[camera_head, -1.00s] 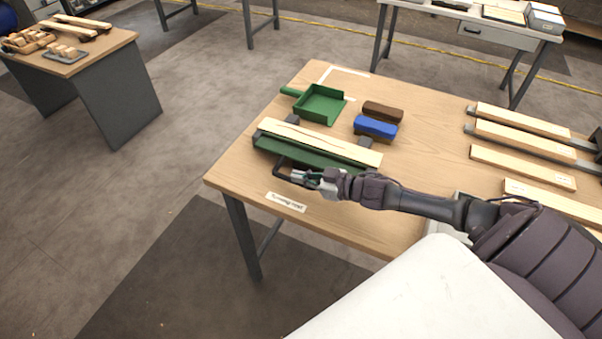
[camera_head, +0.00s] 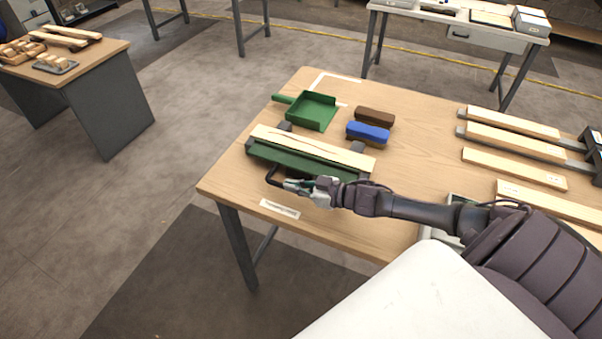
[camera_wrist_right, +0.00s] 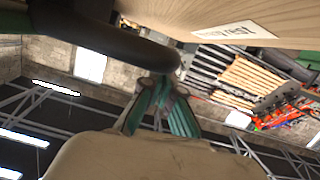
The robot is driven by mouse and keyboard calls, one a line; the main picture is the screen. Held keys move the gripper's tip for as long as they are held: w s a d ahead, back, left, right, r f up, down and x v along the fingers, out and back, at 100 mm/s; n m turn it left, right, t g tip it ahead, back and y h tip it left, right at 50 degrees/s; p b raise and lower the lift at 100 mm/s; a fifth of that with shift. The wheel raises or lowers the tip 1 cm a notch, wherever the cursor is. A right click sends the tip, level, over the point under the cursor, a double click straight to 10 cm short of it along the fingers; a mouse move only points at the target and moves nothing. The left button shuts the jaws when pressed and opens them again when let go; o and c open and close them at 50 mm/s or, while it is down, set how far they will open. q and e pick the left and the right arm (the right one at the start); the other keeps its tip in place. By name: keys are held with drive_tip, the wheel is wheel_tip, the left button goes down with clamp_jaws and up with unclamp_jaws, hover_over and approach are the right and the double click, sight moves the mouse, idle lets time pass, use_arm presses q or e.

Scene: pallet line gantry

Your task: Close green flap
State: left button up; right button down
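The green flap (camera_head: 300,159) is a long dark green panel along the front side of a pale wooden board (camera_head: 310,147) on the workbench. A black bar handle (camera_head: 270,176) sticks out from its left part towards the bench's front edge; it also shows large in the right wrist view (camera_wrist_right: 110,36). My right gripper (camera_head: 291,186) is at the handle's near bar. In the wrist view its teal fingers (camera_wrist_right: 161,86) come together at the bar and look shut on it; the exact contact is partly hidden. My left gripper is not in view.
A green dustpan (camera_head: 312,110), a blue block-shaped brush (camera_head: 368,132) and a brown one (camera_head: 375,116) lie behind the board. Several wooden planks (camera_head: 513,169) lie at the right. A white label (camera_head: 280,209) is near the front edge. The floor left of the bench is clear.

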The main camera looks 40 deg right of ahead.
drive_tip(key=s+d+r+p, duration=0.2)
drive_tip(key=s+d+r, duration=0.2)
drive_tip(key=s, duration=0.5)
drive_tip(key=shift+r, duration=1.15)
